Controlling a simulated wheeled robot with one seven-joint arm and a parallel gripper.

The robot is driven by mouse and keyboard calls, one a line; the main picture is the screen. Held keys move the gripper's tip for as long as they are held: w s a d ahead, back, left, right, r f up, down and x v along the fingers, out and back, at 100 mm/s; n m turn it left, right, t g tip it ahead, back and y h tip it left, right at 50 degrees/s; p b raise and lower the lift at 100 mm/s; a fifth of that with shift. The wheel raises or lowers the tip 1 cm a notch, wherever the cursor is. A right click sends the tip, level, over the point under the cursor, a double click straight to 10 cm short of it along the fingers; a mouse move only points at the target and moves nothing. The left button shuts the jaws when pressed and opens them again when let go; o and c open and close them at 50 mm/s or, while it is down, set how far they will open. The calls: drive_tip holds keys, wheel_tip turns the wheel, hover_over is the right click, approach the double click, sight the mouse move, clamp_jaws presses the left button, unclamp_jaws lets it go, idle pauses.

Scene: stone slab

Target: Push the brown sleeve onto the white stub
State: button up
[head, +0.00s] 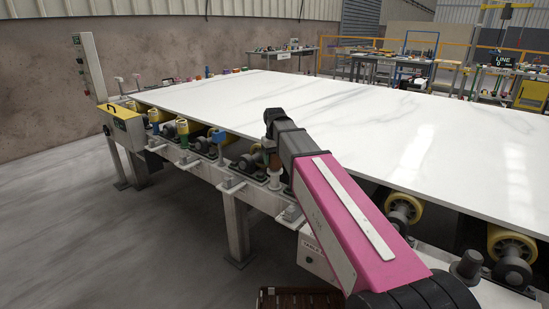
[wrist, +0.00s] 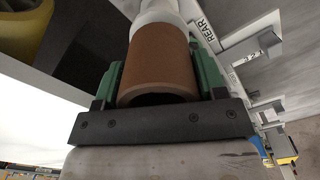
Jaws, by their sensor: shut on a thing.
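The brown sleeve (wrist: 160,58) sits between the green-padded fingers of my gripper (wrist: 158,82) in the wrist view. My gripper is shut on it. The sleeve's near end is open and dark inside. The white stub (wrist: 156,10) shows at the sleeve's far end, roughly in line with it. Sleeve and stub appear to meet there, but I cannot tell how far the sleeve is over the stub. In the head view the pink arm reaches the slab's near edge and largely hides the gripper and sleeve.
A large white stone slab (head: 330,95) lies on a frame with yellow rollers (head: 404,208). Several stub-like fittings and brackets line the frame's near side. A yellow box (head: 120,122) is at the left corner. In the wrist view, a plate marked REAR (wrist: 207,27) is close beside the stub.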

drive_tip(key=shift+f, duration=0.75)
drive_tip(key=o, duration=1)
wheel_tip(320, 180, up, 11)
drive_tip(key=shift+f, duration=0.1)
